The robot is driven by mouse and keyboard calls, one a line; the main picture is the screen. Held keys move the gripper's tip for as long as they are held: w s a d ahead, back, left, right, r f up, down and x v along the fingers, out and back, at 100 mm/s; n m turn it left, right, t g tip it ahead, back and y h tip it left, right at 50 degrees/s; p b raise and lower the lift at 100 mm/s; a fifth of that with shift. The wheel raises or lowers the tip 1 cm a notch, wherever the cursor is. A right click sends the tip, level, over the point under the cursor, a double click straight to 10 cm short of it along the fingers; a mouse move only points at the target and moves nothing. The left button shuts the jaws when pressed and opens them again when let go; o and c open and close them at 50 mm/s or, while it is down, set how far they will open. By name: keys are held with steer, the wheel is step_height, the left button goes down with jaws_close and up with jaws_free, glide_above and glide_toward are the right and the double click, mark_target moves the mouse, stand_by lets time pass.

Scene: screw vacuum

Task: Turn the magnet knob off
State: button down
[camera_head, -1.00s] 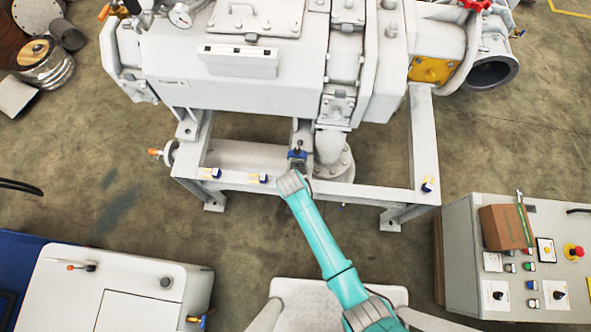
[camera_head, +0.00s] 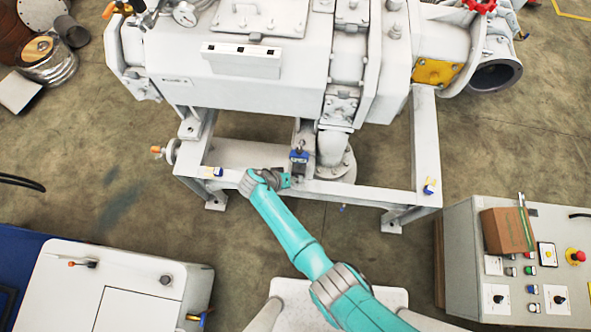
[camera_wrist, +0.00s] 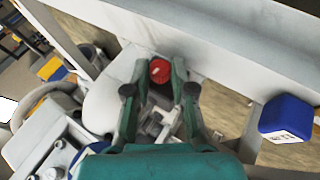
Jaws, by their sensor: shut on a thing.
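A round red knob (camera_wrist: 160,71) lies between the two green fingertips of my gripper (camera_wrist: 158,68) in the wrist view, and the gripper is shut on it. Grey metal fittings show just below the knob. In the head view my gripper (camera_head: 285,180) is at the front rail of the white machine frame (camera_head: 375,197), its fingers pointing right. The knob is too small to make out there. A blue block with a white label (camera_wrist: 288,118) is on the frame to the right in the wrist view, apart from my fingers.
A blue piece (camera_head: 299,156) sits just behind the gripper. The large white machine (camera_head: 240,90) stands above. A control cabinet (camera_head: 520,270) is at right, a white cabinet (camera_head: 120,285) at lower left.

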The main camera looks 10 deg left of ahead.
steer(key=shift+a+f+h, duration=0.1)
steer(key=shift+a+h, duration=0.05)
steer(key=shift+h, duration=0.85)
steer(key=shift+n, duration=0.3)
steer(key=c, duration=1)
jaws_free()
steer(key=shift+a, duration=0.1)
steer(key=shift+v, duration=3.9)
steer(key=shift+s+a+f, duration=0.15)
